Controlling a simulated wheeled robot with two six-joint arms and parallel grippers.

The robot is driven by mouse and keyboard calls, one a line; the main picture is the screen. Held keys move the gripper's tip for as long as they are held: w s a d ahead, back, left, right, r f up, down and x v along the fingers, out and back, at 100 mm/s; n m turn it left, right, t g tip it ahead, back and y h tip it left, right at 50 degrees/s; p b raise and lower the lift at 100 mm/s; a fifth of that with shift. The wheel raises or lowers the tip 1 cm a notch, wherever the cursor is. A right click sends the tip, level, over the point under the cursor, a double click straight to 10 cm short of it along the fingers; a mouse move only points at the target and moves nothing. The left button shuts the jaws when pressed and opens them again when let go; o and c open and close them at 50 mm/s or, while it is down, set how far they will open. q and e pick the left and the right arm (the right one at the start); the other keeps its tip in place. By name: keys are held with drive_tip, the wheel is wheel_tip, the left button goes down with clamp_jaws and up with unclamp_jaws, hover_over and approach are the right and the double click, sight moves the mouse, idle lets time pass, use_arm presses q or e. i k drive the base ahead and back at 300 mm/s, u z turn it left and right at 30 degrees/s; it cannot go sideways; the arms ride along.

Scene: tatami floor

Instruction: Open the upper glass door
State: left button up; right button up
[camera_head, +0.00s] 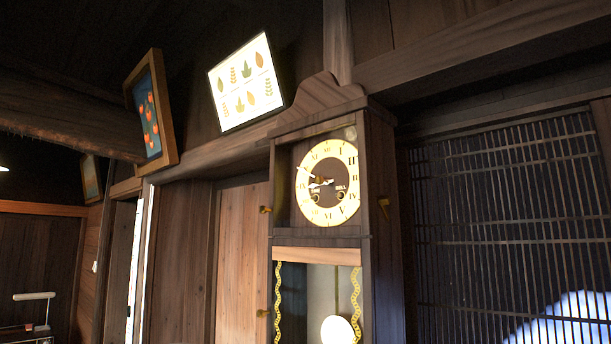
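A tall dark wooden pendulum clock (380,240) stands in the centre of the head view, with a carved crest on top. Its upper section frames a round cream and gold dial (327,183). The upper glass door (283,190) covers this section; its pane is hard to make out, and I cannot tell whether it is fully shut. A small brass knob (265,209) shows at the left edge of the upper section, and another brass piece (383,203) is on the right side. Neither of my grippers is in view.
Below is the clock's lower section with a pendulum (337,330), gold trim and a lower brass knob (262,312). A dark lattice screen (510,220) is at the right. Framed pictures (246,83) hang upper left. A white lamp (35,297) stands far left.

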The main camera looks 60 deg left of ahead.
sight(359, 117)
drive_tip(key=z, duration=0.4)
drive_tip(key=k, duration=0.9)
drive_tip(key=u, duration=0.9)
drive_tip(key=i, duration=1.05)
drive_tip(key=u, duration=1.15)
